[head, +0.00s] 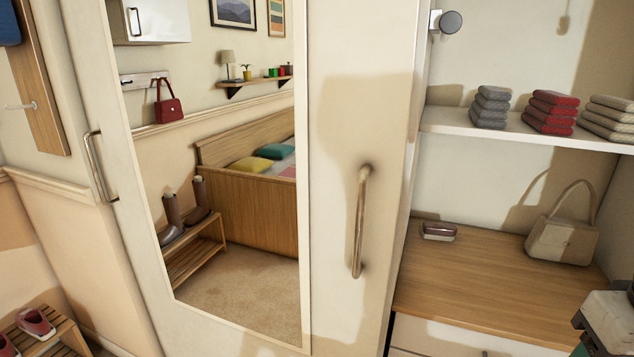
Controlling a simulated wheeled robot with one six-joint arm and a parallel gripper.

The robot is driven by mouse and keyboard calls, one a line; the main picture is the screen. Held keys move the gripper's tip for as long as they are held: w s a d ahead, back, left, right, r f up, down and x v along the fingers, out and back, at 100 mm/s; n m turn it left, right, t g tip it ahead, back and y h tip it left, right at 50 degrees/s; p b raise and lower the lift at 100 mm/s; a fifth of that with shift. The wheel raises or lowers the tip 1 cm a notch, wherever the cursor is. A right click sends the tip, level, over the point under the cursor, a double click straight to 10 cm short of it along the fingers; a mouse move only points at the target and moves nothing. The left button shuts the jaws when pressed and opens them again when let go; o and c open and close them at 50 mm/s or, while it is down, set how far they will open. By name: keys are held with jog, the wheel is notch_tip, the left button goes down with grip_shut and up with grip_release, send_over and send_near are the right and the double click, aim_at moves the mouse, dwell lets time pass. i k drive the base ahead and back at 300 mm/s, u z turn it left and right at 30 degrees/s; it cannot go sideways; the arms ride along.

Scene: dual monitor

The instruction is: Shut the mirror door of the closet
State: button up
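The mirror door (335,120) of the closet is a tall white panel in the middle of the head view, with a long mirror (245,270) set in it. A vertical metal bar handle (360,220) is on its right side, and another bar handle (97,167) shows at the left. The closet stands open to the right of the door, with its shelves exposed. Part of my arm shows at the lower right corner. No gripper fingers are visible, and nothing of mine touches the door or its handles.
In the closet, folded stacks (550,112) lie on the white upper shelf (450,122). A beige handbag (563,238) and a small dark red item (438,231) sit on the wooden surface (470,275). A shoe rack (45,333) stands at the lower left.

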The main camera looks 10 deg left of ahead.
aim_at(256, 149)
jog(key=u, duration=2.45)
jog(key=i, duration=1.55)
jog(key=z, duration=2.15)
